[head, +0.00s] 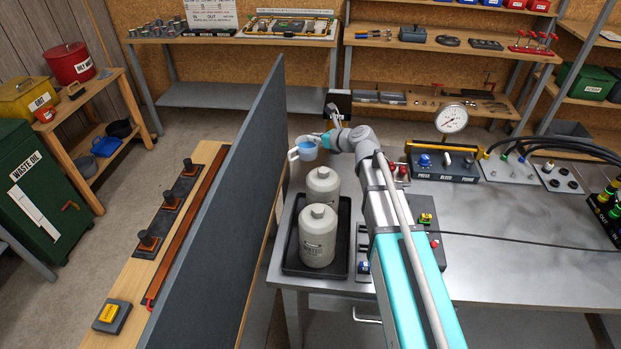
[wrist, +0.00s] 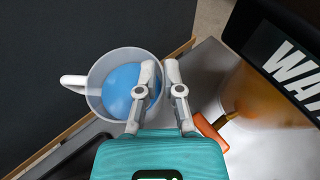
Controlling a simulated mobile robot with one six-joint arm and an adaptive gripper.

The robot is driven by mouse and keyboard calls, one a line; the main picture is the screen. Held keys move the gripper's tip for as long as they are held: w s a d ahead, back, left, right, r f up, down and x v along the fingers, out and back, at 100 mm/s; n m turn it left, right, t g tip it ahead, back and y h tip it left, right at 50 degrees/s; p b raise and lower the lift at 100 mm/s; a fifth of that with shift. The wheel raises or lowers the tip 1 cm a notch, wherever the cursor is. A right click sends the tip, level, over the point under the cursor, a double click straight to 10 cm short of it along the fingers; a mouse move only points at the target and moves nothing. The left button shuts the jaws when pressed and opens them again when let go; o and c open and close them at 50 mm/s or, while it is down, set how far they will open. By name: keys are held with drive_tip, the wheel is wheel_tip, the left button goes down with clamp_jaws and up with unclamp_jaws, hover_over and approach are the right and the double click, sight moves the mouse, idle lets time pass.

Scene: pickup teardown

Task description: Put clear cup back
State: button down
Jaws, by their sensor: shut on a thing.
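The clear cup (head: 308,154) holds blue liquid and hangs above the far left corner of the metal bench, beyond the two grey canisters. In the wrist view the cup (wrist: 96,92) is seen from above, its white handle pointing left and the blue liquid (wrist: 124,88) inside. My gripper (wrist: 160,68) is shut on the cup's right wall, one finger inside the rim and one outside. In the head view my gripper (head: 323,141) is small, at the cup's right side. The cup looks roughly upright.
A dark upright panel (head: 225,190) stands close on the left. Two grey canisters (head: 318,235) sit in a black tray (head: 290,262). A dark-labelled container with an orange tap (wrist: 213,132) is close on the right in the wrist view. Gauge panel (head: 445,163) stands farther right.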

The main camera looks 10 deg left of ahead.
drive_tip(key=shift+d+f, duration=0.15)
drive_tip(key=shift+f, duration=0.05)
drive_tip(key=shift+f+b, duration=0.2)
drive_tip(key=shift+b, duration=0.2)
wheel_tip(320, 180, down, 6)
drive_tip(key=b, duration=0.5)
drive_tip(key=shift+r, duration=0.25)
drive_tip(key=shift+f+b, duration=1.9)
drive_tip(key=shift+b, duration=0.2)
drive_tip(key=shift+f, duration=0.1)
drive_tip(key=c, duration=0.8)
unclamp_jaws()
drive_tip(key=shift+r, duration=0.2)
